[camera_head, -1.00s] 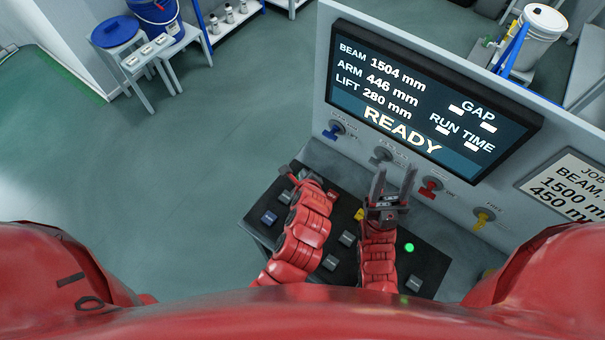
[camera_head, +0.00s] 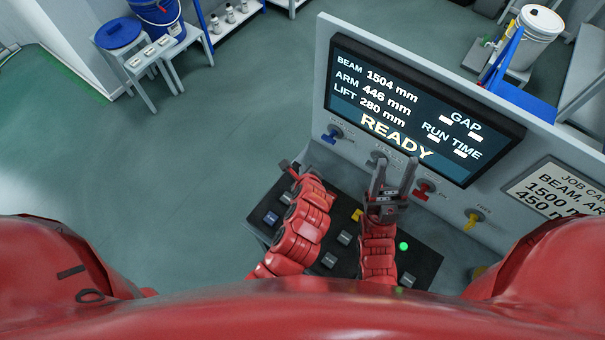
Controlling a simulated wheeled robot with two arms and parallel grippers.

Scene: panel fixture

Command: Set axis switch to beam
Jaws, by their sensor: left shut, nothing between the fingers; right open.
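The panel's upright face (camera_head: 352,152) carries a row of switches: a blue-handled one (camera_head: 331,134), a grey one (camera_head: 376,157), a red one (camera_head: 425,188) and a yellow one (camera_head: 474,217). Their labels are too small to read, so I cannot tell which is the axis switch. My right gripper (camera_head: 395,170) is open and empty, its fingers pointing up at the panel between the grey and red switches; one finger partly covers the grey switch. I cannot tell whether it touches.
The screen (camera_head: 420,110) reads BEAM 1504 mm, ARM 446 mm, LIFT 280 mm and READY. A job card (camera_head: 560,190) is at the right. The console has several buttons and a green light (camera_head: 403,246). Open floor (camera_head: 170,180) lies to the left.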

